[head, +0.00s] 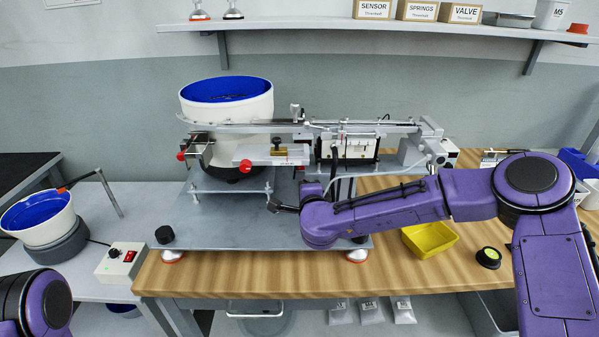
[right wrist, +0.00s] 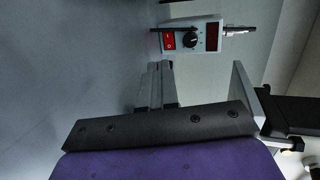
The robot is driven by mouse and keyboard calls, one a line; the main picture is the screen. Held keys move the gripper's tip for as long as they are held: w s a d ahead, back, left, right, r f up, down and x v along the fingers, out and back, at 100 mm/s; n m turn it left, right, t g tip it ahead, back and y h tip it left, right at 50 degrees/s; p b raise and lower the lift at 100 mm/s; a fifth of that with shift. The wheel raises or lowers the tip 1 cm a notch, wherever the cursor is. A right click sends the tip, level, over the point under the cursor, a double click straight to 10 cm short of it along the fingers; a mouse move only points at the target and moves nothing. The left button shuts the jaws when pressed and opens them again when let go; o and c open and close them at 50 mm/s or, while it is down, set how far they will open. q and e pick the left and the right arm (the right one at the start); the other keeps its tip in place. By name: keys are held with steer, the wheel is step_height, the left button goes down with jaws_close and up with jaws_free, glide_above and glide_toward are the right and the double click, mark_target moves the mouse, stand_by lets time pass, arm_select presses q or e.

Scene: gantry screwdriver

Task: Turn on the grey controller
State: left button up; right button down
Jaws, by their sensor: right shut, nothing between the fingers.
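In the right wrist view a light grey controller box (right wrist: 207,37) shows at the top, with a red switch, a black knob and a dark red display. A metal connector (right wrist: 238,31) sticks out of its right side. My right gripper (right wrist: 158,66) is shut and empty, its fingertips pointing toward the controller's switch side, with a gap visible. In the head view my right gripper (head: 274,206) is small and dark above the grey base plate (head: 225,225). I cannot make out this controller in the head view. My left gripper is out of view.
Another controller box (head: 121,262) with a knob and red switch stands at left beside a blue-lined bowl feeder (head: 45,238). A large bowl feeder (head: 228,105) and rail mechanism stand behind my right arm. A yellow bin (head: 430,240) sits on the wooden table (head: 230,275).

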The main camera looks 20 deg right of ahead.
mark_target(298, 169)
steer(key=x, duration=0.4)
steer(key=p+x, duration=0.1)
steer(key=x, duration=0.7)
steer(key=shift+w+d+r, duration=0.15)
steer(key=shift+w+r, duration=0.15)
steer(key=shift+r, duration=0.05)
steer(key=shift+w, duration=0.3)
